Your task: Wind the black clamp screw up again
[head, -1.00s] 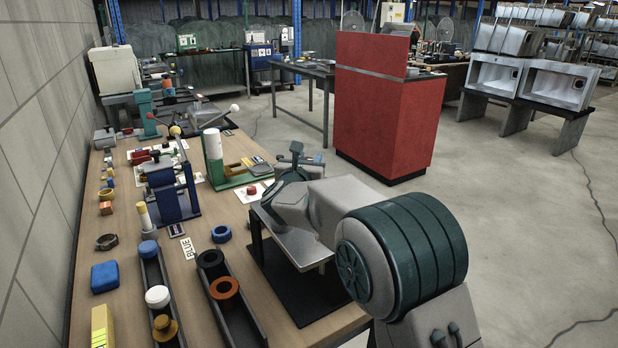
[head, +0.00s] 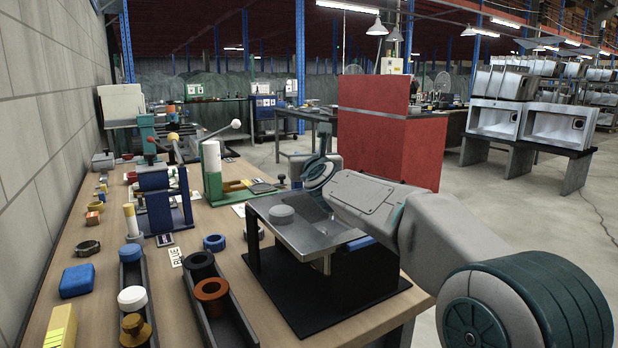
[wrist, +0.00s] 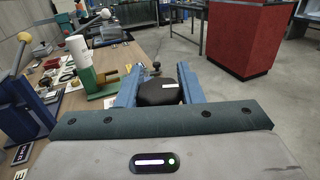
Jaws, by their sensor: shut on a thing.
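In the wrist view, my gripper (wrist: 159,82) has its two blue fingers on either side of a black, many-sided knob (wrist: 158,93) with a white mark on top. I take this to be the head of the clamp screw. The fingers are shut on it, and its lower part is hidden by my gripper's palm. In the head view, a metal plate (head: 286,234) stands raised on a black base (head: 345,290), with a light grey round piece (head: 282,214) on it. My arm reaches over the plate's right side. The black knob cannot be made out there.
A green stand (head: 213,180) with a white cylinder is behind the plate. Two dark channels with rings, a blue ring (head: 214,243) and a blue block (head: 77,281) are at the left. A red counter (head: 385,145) stands behind my arm.

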